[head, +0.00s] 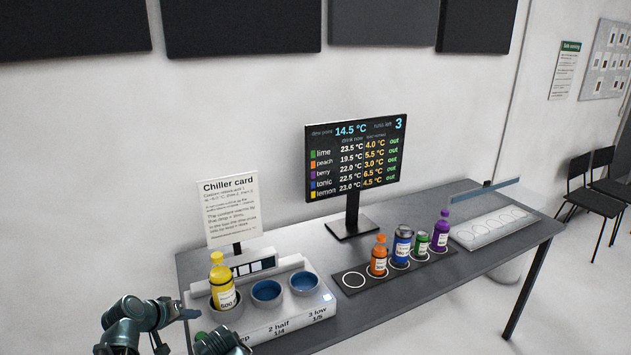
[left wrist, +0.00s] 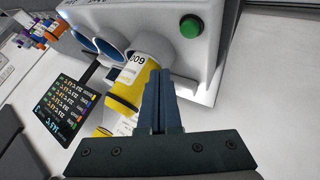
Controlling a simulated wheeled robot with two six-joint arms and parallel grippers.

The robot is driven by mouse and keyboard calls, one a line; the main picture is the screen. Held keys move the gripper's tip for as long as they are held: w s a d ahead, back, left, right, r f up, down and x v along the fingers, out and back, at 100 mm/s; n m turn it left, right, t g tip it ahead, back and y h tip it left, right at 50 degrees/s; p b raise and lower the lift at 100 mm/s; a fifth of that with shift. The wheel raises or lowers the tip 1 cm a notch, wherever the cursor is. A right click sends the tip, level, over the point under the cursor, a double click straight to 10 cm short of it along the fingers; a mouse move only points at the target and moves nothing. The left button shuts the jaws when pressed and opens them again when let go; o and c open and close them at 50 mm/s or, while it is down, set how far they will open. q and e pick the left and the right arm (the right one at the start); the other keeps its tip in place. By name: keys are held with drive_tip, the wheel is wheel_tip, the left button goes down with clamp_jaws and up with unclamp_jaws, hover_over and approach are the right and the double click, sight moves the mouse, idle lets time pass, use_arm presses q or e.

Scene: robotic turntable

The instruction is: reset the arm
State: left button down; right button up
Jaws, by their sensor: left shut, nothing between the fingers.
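My left gripper (head: 189,313) is shut and empty at the left end of the white chiller unit (head: 318,304). In the left wrist view its closed fingers (left wrist: 160,88) point at the chiller, between a green button (left wrist: 190,27) and the yellow bottle. The yellow lemon bottle (head: 222,283) stands upright in the chiller's left well; it also shows in the left wrist view (left wrist: 131,88), partly behind the fingers. I cannot tell whether fingers and bottle touch. My right gripper is not in view.
Two blue wells (head: 267,290) beside the bottle are empty. A dark rack (head: 349,291) holds orange (head: 379,256), blue (head: 402,245), green (head: 421,243) and purple (head: 441,231) drinks; its left spot is empty. A screen (head: 355,158) and a card (head: 229,208) stand behind. A white tray (head: 488,232) lies right.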

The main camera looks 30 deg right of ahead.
use_arm(q)
drive_tip(key=s+a+f+m+g+y, duration=0.1)
drive_tip(key=s+f+g+y, duration=0.1)
drive_tip(key=s, duration=0.6)
drive_tip(key=s+a+f+m+g+y, duration=0.1)
drive_tip(key=s+a+f+g+y, duration=0.1)
drive_tip(key=s, duration=0.7)
drive_tip(key=s+a+f+m+g+y, duration=0.1)
drive_tip(key=s+y, duration=0.3)
drive_tip(key=s, duration=0.4)
drive_tip(key=shift+s+a+f+g, duration=0.4)
drive_tip(key=shift+a+f+g, duration=0.3)
drive_tip(key=shift+f+g, duration=0.1)
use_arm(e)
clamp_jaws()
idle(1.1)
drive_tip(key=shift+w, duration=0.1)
